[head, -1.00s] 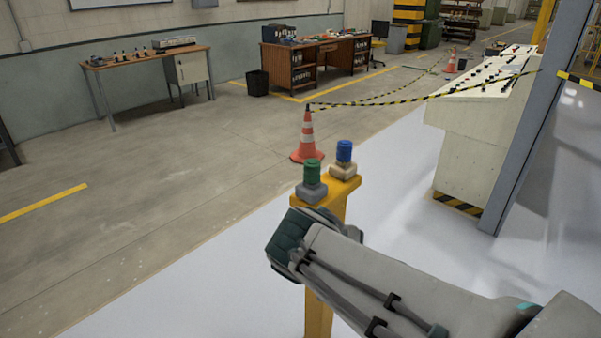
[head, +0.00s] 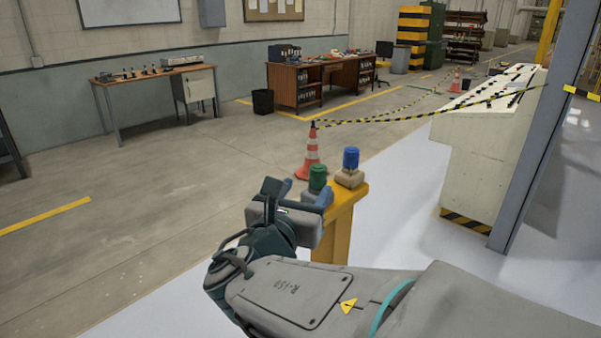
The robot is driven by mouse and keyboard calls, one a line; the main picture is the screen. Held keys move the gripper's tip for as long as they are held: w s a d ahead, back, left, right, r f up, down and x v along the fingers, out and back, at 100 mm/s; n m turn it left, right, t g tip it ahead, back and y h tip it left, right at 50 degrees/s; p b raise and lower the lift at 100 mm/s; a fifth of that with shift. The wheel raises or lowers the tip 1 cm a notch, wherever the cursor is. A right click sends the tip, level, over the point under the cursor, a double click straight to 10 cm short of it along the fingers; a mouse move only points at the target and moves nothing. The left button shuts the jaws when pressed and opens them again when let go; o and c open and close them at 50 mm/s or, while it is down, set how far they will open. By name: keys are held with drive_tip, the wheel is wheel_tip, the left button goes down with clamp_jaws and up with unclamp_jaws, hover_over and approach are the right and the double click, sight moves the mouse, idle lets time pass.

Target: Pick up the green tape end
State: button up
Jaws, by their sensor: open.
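The green tape end (head: 318,177) is a short ridged green cylinder standing upright on top of a yellow post (head: 343,225). Its grey base is largely hidden behind or beside my gripper. A blue cylinder (head: 351,158) on a beige base (head: 350,178) stands just right of it on the same post. My gripper (head: 298,190) is open, with its fingers pointing up and away, just left of and in front of the green tape end. The right finger overlaps the grey base in the picture; I cannot tell whether they touch. Nothing shows between the fingers.
A traffic cone (head: 312,152) stands behind the post, with striped tape (head: 400,117) running right to a pale control console (head: 487,150). A grey column (head: 540,120) stands at the right. Desks (head: 320,82) are far back. The floor left of the post is clear.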

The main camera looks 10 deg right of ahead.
sight(316, 171)
drive_tip(key=p+x, duration=0.1)
drive_tip(key=x, duration=0.7)
drive_tip(key=shift+w+d+f, duration=0.15)
drive_tip(key=shift+w+d, duration=0.05)
drive_tip(key=shift+w, duration=0.05)
clamp_jaws()
drive_tip(key=shift+r, duration=0.4)
drive_tip(key=r, duration=0.4)
drive_tip(key=shift+s+d, duration=0.25)
drive_tip(key=shift+d, duration=0.1)
drive_tip(key=s+d+r, duration=0.5)
drive_tip(key=d+r, duration=0.1)
drive_tip(key=d, duration=0.3)
drive_tip(key=shift+s+d, duration=0.2)
drive_tip(key=shift+s, duration=0.15)
drive_tip(key=shift+r, duration=0.1)
